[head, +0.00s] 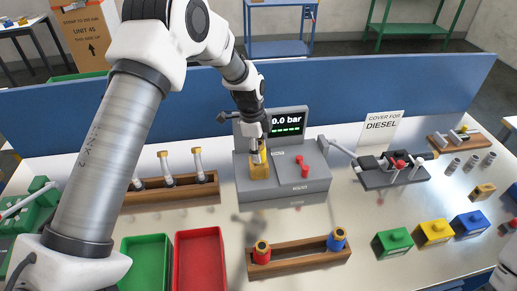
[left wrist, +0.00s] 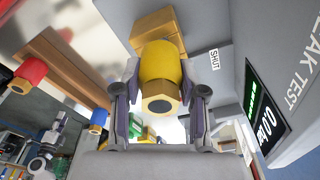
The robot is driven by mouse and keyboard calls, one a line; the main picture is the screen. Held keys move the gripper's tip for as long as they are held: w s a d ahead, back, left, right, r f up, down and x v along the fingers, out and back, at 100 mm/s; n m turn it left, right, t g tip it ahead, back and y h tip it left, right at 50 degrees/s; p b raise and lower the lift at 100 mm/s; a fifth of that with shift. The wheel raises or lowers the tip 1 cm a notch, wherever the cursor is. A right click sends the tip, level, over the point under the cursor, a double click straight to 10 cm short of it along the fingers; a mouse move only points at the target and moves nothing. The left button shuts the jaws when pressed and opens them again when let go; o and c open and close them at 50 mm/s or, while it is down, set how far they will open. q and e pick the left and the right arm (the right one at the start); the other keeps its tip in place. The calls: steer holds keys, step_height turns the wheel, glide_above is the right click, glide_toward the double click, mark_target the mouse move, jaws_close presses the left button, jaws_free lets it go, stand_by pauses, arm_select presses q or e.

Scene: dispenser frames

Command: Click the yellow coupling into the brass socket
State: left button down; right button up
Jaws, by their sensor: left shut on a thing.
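The yellow coupling (left wrist: 162,65) with a brass hex end is between the fingers of my left gripper (left wrist: 160,103) in the left wrist view. The gripper is shut on it. In the head view my left gripper (head: 257,152) points down at the left part of the grey leak-test station. The brass socket (left wrist: 152,24) shows as a brass-coloured block just beyond the coupling in the wrist view. In the head view coupling and socket overlap under the fingers. I cannot tell whether the coupling is seated or only close.
The grey test station (head: 315,185) has a red valve handle (head: 303,164) and a screen reading 0.0 bar (head: 287,123). A wooden rack (head: 300,254) holds a red coupling (head: 262,252) and a blue coupling (head: 337,239). Green (head: 146,238) and red (head: 199,234) trays lie front left.

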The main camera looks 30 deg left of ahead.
arm_select(q)
steer(key=shift+f, duration=0.5)
steer(key=c, duration=0.6)
jaws_free()
steer(key=r, duration=0.4)
steer(key=a+r, duration=0.1)
steer(key=r, duration=0.6)
steer(key=shift+s+a+r, duration=0.1)
steer(key=shift+a+r, duration=0.1)
steer(key=shift+r, duration=0.2)
